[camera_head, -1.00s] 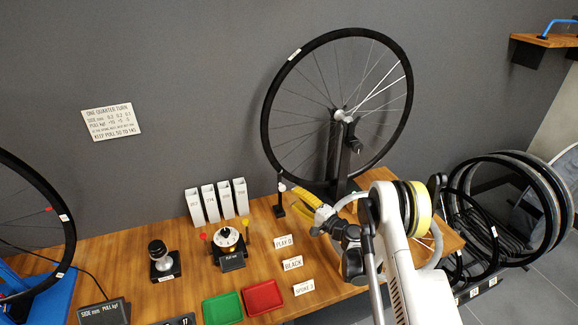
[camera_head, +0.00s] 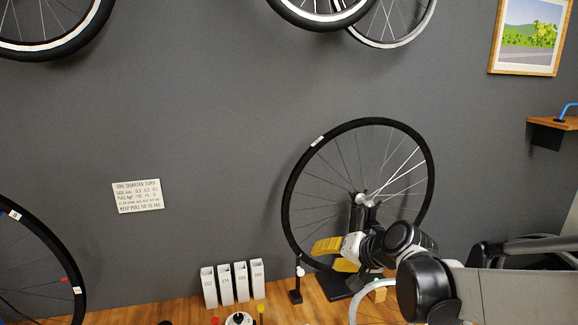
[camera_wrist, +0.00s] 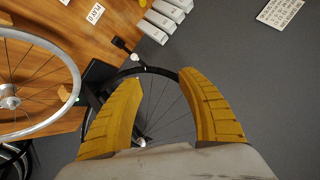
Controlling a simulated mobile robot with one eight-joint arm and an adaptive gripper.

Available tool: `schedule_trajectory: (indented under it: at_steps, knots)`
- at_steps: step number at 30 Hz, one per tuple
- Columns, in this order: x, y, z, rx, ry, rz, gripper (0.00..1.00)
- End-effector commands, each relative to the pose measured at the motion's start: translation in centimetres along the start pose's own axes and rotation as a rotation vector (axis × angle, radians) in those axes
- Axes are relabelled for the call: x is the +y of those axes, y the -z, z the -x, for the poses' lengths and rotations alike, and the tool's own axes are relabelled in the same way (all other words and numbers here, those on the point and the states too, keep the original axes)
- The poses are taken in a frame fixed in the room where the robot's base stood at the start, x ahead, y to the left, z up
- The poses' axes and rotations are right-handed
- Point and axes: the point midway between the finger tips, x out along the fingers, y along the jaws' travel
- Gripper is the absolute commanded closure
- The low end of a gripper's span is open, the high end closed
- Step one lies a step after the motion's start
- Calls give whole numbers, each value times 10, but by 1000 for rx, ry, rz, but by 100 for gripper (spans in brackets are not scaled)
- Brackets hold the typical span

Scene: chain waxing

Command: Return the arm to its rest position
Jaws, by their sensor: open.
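My gripper (camera_head: 335,254) has yellow fingers and is raised in front of the lower part of the wheel on the stand, pointing left in the head view. In the wrist view my gripper (camera_wrist: 160,100) shows its two yellow fingers spread apart with nothing between them. Behind the fingers I see the black rim and spokes of the wheel (camera_wrist: 170,110). My arm comes in from the right side of the head view.
The black-tyred wheel (camera_head: 427,172) stands in its truing stand (camera_head: 358,215) on the wooden bench (camera_head: 190,308). White upright boxes (camera_head: 225,285) stand left of it. Another wheel (camera_head: 79,270) is at far left. Wheels hang above; a shelf (camera_head: 550,124) is at right. A sign (camera_head: 138,196) is on the wall.

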Motion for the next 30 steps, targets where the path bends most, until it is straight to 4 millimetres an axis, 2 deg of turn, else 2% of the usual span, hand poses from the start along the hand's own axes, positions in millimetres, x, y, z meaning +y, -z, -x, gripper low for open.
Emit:
schedule_trajectory:
  at_steps: [1,3,9,12,15,21,30]
  knots:
    - [0,-14,23,-8,-38,36,54]
    - [5,-32,51,-21,-98,91,54]
    - [32,-89,127,-52,-271,246,54]
    - [50,-117,157,-64,-351,315,54]
    - [68,-138,180,-73,-416,371,54]
    - [88,-160,201,-84,-487,429,54]
    - [91,-161,203,-84,-495,436,54]
